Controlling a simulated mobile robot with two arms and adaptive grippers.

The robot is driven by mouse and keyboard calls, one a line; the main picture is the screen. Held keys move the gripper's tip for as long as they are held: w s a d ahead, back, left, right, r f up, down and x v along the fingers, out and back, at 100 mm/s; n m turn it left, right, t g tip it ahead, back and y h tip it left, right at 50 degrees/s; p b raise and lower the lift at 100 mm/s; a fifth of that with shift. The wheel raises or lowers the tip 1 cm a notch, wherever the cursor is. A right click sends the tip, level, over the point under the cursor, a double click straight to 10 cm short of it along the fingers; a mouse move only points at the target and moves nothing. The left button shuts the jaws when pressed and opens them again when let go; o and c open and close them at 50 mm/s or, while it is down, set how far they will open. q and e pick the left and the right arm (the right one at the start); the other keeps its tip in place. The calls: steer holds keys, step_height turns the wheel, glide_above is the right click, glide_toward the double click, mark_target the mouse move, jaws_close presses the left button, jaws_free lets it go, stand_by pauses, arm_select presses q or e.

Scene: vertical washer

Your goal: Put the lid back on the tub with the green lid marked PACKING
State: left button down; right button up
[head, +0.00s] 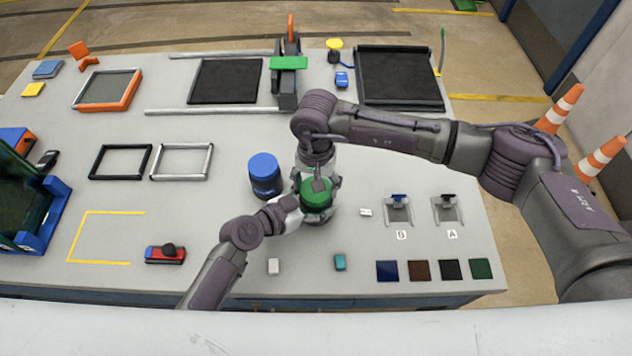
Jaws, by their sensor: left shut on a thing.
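The tub is almost wholly hidden beneath the lid and between my grippers, and no PACKING marking can be read. My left gripper (308,206) comes in from the lower left and is shut on the tub, at its side. My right gripper (318,180) reaches down from above and behind, with its end over the lid. Its fingers are too small and overlapped to tell whether they grip.
A blue-lidded tub (265,175) stands close to the left of my grippers. Two small fixtures marked B (398,212) and A (447,210) stand at right.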

steer(key=m, duration=0.7)
steer(key=shift+m, duration=0.4)
steer(key=m, duration=0.4)
steer(key=shift+m, duration=0.3)
steer(key=m, duration=2.2)
steer(key=shift+f, duration=0.1)
steer(key=m, duration=1.2)
steer(key=o, duration=0.8)
